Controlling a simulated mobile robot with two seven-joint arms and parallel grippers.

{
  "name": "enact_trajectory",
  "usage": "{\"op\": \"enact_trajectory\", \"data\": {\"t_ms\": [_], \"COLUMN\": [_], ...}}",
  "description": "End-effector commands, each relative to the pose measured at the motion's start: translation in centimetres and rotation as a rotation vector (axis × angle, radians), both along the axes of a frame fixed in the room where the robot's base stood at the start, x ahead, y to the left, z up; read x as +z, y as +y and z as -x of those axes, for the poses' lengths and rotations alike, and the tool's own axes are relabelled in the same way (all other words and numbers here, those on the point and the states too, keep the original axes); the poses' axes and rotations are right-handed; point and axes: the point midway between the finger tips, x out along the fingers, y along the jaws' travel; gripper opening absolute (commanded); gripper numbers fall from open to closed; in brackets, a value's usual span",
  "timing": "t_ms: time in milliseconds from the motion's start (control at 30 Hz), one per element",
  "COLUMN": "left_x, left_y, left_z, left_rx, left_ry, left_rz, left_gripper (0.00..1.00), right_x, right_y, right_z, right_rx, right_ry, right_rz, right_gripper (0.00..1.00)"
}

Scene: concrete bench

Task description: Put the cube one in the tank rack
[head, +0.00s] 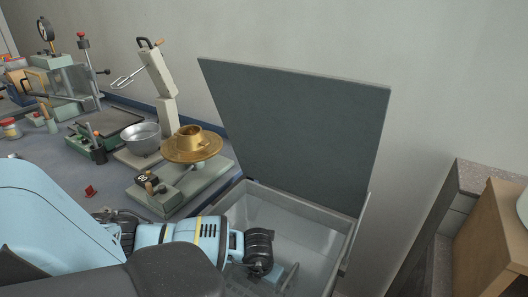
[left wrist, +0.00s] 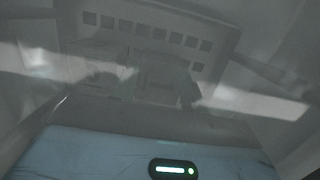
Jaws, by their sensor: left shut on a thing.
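The open tank (head: 322,222) is a pale grey box with its dark lid raised behind it. My left arm reaches into it from the left. My left gripper (head: 282,277) is low inside the tank, partly hidden by its own wrist. In the left wrist view the tank rack (left wrist: 150,35) is a dim grey plate with a row of square openings, just beyond my left gripper (left wrist: 145,88). The gripper is shut on a dim grey block, apparently cube one; its outline is too hazy to tell clearly. I cannot tell whether it touches the rack. My right gripper is out of view.
The raised lid (head: 305,125) stands close behind the tank. Left of the tank, a gold dish (head: 192,150) on a pale green stand and a metal bowl (head: 141,138) are on the bench. A wooden box (head: 497,235) is at the far right.

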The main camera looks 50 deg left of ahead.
Motion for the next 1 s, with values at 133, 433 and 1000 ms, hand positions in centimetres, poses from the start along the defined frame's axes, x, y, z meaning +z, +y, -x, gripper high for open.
{"op": "enact_trajectory", "data": {"t_ms": [133, 433, 1000], "left_x": [-0.1, 0.3, 9.8], "left_y": [0.0, 0.0, -0.4], "left_z": [0.0, 0.0, 1.3], "left_rx": [0.000, 0.000, -0.002], "left_ry": [0.001, 0.000, -0.003], "left_rz": [0.000, 0.000, -0.001], "left_gripper": [0.53, 0.53, 0.53], "right_x": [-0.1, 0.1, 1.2], "right_y": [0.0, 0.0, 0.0], "right_z": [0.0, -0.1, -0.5], "right_rx": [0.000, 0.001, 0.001], "right_ry": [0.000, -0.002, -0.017], "right_rz": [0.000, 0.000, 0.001], "right_gripper": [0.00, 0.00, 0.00]}}
